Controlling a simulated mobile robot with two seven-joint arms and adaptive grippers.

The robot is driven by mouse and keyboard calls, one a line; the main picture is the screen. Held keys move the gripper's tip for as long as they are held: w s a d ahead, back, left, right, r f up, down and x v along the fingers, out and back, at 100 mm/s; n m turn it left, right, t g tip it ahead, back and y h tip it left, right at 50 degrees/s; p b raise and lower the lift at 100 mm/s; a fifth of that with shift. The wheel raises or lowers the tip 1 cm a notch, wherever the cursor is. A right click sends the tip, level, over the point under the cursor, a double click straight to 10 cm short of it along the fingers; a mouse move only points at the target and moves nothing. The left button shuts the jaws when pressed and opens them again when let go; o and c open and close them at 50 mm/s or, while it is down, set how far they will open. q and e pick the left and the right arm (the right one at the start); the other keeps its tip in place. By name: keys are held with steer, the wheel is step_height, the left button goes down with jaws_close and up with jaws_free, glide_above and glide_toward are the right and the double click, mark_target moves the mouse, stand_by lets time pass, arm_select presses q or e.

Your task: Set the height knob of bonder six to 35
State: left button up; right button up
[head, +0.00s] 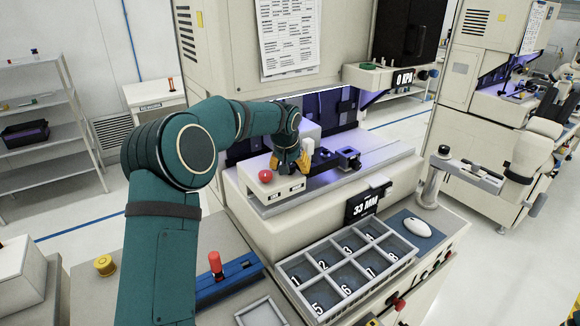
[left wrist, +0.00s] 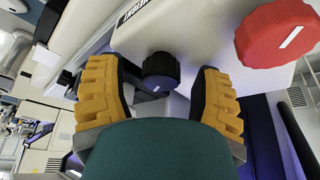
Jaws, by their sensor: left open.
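The bonder (head: 350,205) in front of me has a display (head: 362,205) that reads 33 MM. My left gripper (head: 291,165) is over its work deck, by a pale box with a red knob (head: 265,175). In the left wrist view, a black ribbed knob (left wrist: 160,70) with a white mark lies between the open yellow fingers of my left gripper (left wrist: 163,95). Gaps show on both sides of it. The red knob also shows there (left wrist: 278,33), right of the fingers. The black knob is hidden in the head view. I see no bonder number. My right gripper is not in view.
A tray (head: 350,262) with numbered compartments and a white mouse (head: 417,228) are on the front ledge. A second display (head: 403,79) reads 0 KPA. A red-topped stick (head: 215,262) stands on a blue block at front left. Another machine stands at right.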

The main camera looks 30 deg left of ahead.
arm_select(q)
jaws_close()
steer(key=shift+n, duration=0.4)
steer(key=shift+n+y, duration=0.5)
steer(key=shift+n, duration=0.5)
steer(key=n+y, duration=0.1)
steer(key=n, duration=0.1)
steer(key=shift+n+g, duration=0.3)
steer(key=shift+g, duration=0.1)
steer(key=n+g+y, duration=0.1)
steer(key=n, duration=0.2)
steer(key=shift+n+p, duration=0.3)
steer(key=shift+p, duration=0.1)
steer(key=shift+s+a+n+g+p, duration=0.1)
steer(key=shift+n+g+p, duration=0.55)
steer(key=shift+n, duration=0.85)
steer(key=shift+f, duration=0.1)
